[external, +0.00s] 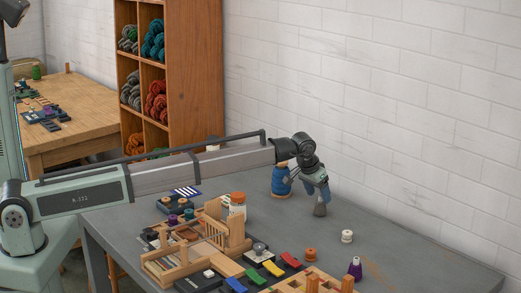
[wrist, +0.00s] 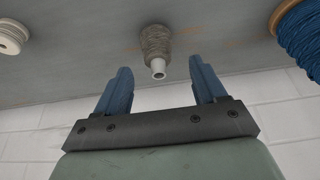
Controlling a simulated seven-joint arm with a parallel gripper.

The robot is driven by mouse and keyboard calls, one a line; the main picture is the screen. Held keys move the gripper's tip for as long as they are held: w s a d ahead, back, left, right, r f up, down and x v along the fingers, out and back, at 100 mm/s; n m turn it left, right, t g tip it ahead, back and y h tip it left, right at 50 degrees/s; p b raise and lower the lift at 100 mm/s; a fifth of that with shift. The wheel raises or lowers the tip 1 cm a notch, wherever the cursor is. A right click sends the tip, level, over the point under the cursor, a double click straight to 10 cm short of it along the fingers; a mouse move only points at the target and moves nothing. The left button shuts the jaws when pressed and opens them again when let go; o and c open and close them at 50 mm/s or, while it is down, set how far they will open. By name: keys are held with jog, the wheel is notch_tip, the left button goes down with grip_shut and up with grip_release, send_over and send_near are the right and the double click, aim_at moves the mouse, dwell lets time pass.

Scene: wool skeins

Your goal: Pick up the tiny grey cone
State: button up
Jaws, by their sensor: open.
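The tiny grey cone (wrist: 155,42) is a cone wound with grey yarn, with a pale tip pointing toward my gripper in the wrist view. In the external view the grey cone (external: 320,209) stands on the grey table, just below my gripper (external: 323,195). In the wrist view my gripper (wrist: 158,85) is open, with its two blue fingers apart and nothing between them. The cone lies beyond the fingertips, roughly in line with the gap. From the external view I cannot tell whether the fingers touch it.
A large blue spool (external: 281,183) stands close by; it also shows in the wrist view (wrist: 303,40). A white spool (external: 347,236) is to the front right. A wooden rack (external: 185,262), an orange spool (external: 310,254) and a purple cone (external: 355,269) are nearer the front.

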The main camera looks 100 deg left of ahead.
aim_at(320, 196)
jog(key=x, duration=0.5)
jog(key=shift+w, duration=0.1)
jog(key=shift+r, duration=0.1)
jog(key=c, duration=1.1)
